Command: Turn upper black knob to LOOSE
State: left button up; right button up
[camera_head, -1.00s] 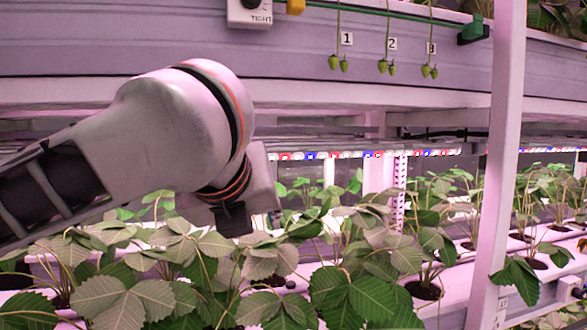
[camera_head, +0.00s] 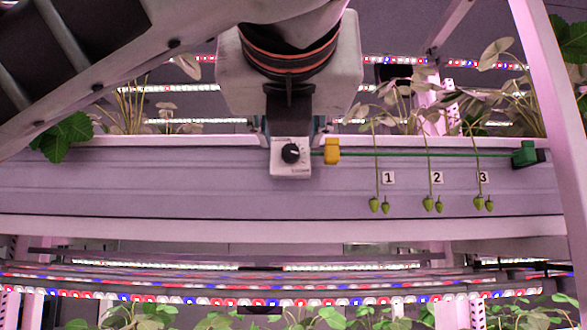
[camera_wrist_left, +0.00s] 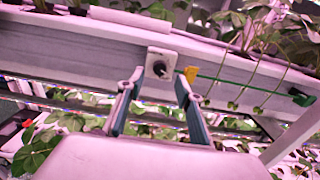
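The black knob (camera_head: 291,153) sits on a small white plate (camera_head: 290,170) on the front of the upper rack beam. A light pointer line on it seems to point right; the plate's lettering is too small to read. The knob also shows in the left wrist view (camera_wrist_left: 160,67). My left gripper (camera_head: 291,137) is open and empty, with one finger on each side of the knob plate in the picture. In the left wrist view its fingertips (camera_wrist_left: 158,82) spread wider than the knob; I cannot tell how far in front of it they are. My right gripper is not in view.
A yellow block (camera_head: 332,151) sits just right of the knob plate. A green line runs from it to a green block (camera_head: 524,154), past hanging green berries (camera_head: 433,203) and number labels. A pale post (camera_head: 556,130) stands at right. Plants grow above and below the beam.

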aim_at(291, 149)
pick_arm(q)
jog(key=w, duration=0.5)
jog(key=shift+w+p, duration=0.35)
jog(key=shift+p, duration=0.05)
grip_shut()
